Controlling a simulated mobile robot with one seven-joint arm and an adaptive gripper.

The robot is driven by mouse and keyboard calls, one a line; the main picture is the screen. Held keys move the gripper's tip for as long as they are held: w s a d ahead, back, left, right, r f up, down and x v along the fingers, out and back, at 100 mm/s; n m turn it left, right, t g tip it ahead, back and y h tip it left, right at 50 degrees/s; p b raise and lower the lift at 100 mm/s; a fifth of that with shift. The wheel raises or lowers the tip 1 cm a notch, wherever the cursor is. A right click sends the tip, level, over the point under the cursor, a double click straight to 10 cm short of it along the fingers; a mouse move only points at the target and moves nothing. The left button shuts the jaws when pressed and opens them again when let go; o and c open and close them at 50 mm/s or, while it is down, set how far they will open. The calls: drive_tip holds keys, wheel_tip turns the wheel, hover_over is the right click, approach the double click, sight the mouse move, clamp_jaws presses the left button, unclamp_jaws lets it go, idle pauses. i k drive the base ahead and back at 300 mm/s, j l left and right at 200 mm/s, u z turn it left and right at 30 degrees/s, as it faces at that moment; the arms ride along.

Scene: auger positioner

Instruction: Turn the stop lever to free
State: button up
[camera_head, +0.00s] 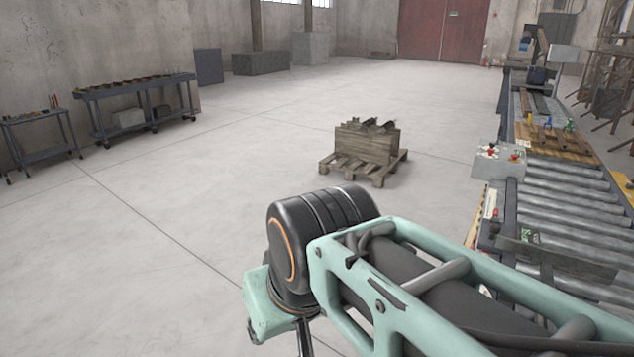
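I cannot make out a stop lever for certain. A roller conveyor (570,207) runs along the right side. At its near left edge are a pale upright plate (490,204) with a small red part and a dark bar (545,252) with a small green-lettered label (530,236). Whether either belongs to the stop lever is too small to tell. My arm's pale green and black links fill the bottom centre and right and hide part of the near conveyor. My gripper is not in view.
A grey control box (499,160) with buttons stands beside the conveyor. A wooden board (560,153) with coloured parts lies beyond the rollers. A pallet (340,170) with a wooden crate (366,145) sits on the open floor. Carts (135,88) stand at the left wall.

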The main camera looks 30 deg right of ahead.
sight(494, 219)
drive_tip(key=i+z, duration=0.15)
drive_tip(key=z, duration=0.25)
drive_tip(key=i+z, duration=0.2)
drive_tip(key=z, duration=0.2)
drive_tip(key=i+z, duration=0.15)
drive_tip(key=z, duration=0.25)
